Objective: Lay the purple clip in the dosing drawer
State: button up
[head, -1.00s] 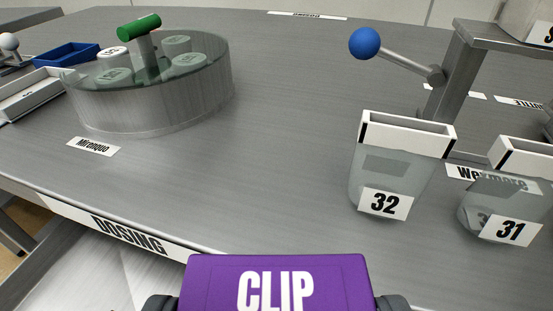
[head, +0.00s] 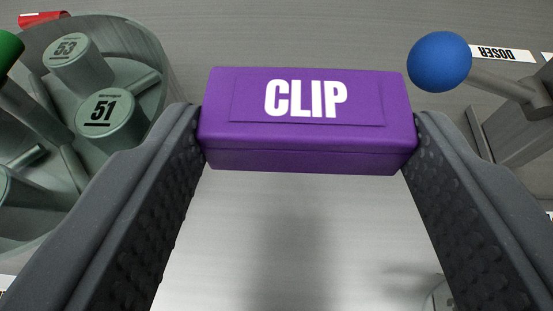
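The purple clip (head: 310,140), a box-like block with white CLIP lettering, lies crosswise between the fingertips of my gripper (head: 309,132). One dark ridged finger presses against each end, and the gripper is shut on it. The clip is over a bare grey metal surface, with a soft shadow lower in the picture. Its height above the surface is hard to tell. The dosing drawer does not show in the current view.
A blue ball (head: 439,62) on a lever sits right of the clip, near the DOSER label (head: 502,53). A partly hidden rounded object (head: 438,297) shows at bottom right.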

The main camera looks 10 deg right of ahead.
aim_at(297, 255)
jog(key=shift+d, duration=0.1)
jog(key=shift+f+b, duration=0.7)
jog(key=shift+f, duration=4.05)
jog(key=shift+f, duration=0.25)
jog(key=o, duration=0.9)
jog(key=shift+o, duration=0.2)
jog(key=shift+b, duration=0.3)
jog(key=shift+s, duration=0.1)
jog(key=p+v, duration=0.1)
jog(key=v, duration=1.2)
jog(key=shift+s+p, duration=0.4)
